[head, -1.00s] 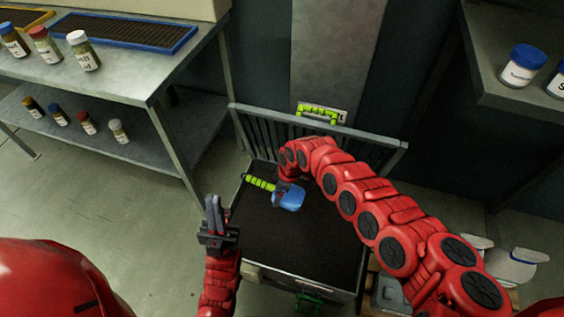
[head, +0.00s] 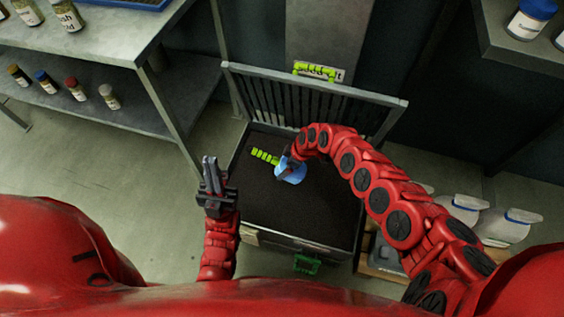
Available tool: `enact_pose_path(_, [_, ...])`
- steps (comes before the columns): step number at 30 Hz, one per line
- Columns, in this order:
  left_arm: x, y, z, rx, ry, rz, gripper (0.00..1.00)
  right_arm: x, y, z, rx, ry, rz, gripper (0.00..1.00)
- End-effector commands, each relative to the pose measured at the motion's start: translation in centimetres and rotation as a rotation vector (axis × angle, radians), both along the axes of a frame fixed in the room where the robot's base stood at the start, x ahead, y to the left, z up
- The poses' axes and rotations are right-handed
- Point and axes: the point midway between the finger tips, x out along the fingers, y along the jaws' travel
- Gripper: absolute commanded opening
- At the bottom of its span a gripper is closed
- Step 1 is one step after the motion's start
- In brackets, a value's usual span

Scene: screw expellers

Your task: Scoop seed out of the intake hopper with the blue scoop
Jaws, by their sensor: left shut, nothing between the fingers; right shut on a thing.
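The blue scoop (head: 291,174) has a green and black handle and is over the dark seed in the intake hopper (head: 359,212). My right gripper (head: 284,164) is shut on the scoop near where the handle meets the blue bowl; the arm partly hides the grip. I cannot tell whether the bowl touches the seed or holds any. The hopper is a square metal bin with its barred grate lid (head: 300,100) raised at the back. My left gripper (head: 211,172) is shut and empty, pointing up just left of the hopper.
A metal shelf rack (head: 120,40) with several jars stands at the upper left. Another shelf with white, blue-lidded jars (head: 531,20) is at the upper right. White jugs (head: 505,226) stand right of the hopper. A green latch (head: 307,264) is on the hopper front. Floor at left is clear.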

Motion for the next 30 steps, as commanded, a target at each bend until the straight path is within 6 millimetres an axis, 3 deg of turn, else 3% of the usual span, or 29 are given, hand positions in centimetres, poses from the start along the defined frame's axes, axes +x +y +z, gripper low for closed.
enact_pose_path(30, [0.0, 0.0, -7.2, 0.000, 0.000, 0.000, 0.00, -0.4, -1.4, -9.3, 0.006, 0.001, 0.001, 0.30])
